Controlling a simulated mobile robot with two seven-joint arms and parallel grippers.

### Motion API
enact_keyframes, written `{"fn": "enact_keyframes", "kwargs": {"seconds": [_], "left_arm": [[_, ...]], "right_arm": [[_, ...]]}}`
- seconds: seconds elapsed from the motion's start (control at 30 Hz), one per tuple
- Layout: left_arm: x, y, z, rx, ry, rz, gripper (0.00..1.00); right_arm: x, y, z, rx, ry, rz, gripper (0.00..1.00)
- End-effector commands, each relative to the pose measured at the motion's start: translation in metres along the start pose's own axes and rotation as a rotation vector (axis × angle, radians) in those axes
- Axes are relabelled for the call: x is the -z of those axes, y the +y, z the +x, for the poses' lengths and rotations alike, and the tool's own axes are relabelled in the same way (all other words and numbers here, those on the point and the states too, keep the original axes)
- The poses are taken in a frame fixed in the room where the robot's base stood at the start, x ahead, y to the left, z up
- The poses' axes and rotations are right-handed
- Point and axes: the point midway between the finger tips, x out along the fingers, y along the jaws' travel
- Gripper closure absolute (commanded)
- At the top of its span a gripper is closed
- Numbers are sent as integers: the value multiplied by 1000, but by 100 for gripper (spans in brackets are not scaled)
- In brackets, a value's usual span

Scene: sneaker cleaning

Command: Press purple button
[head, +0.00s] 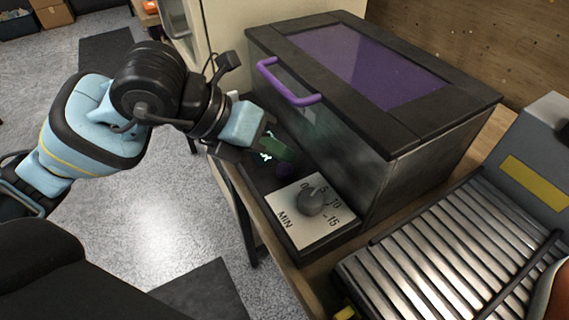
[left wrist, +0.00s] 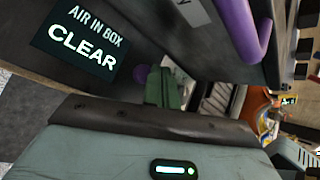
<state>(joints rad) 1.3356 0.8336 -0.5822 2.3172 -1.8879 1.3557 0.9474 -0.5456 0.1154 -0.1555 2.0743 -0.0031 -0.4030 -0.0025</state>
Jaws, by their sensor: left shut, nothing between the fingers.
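The purple button (head: 284,171) is a small dark purple knob on the black front ledge of the box, beside the dial plate. It also shows in the left wrist view (left wrist: 141,73), partly hidden behind the fingers. My left gripper (head: 284,150) is shut and empty, with its greenish fingertips just above and very near the button. In the left wrist view the closed fingers (left wrist: 164,88) point toward the ledge beside the button. I cannot tell whether they touch it. My right gripper is not in view.
The black box (head: 340,120) has a closed lid with a purple window and a purple handle (head: 287,88). A display (left wrist: 82,38) reads "AIR IN BOX CLEAR". A grey dial (head: 312,198) sits on a white plate. A roller conveyor (head: 430,265) stands at right.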

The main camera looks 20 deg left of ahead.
Motion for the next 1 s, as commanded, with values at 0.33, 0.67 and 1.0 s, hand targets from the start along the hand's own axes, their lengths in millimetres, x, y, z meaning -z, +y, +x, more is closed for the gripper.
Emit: {"fn": "enact_keyframes", "kwargs": {"seconds": [0.33, 0.67, 1.0], "left_arm": [[0, 0, 0, 0, 0, 0, 100], [2, 2, 2, 0, 1, 0, 100], [4, 4, 6, 0, 0, 0, 100]], "right_arm": [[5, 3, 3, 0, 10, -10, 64], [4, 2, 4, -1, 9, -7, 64], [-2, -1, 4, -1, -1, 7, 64]]}}
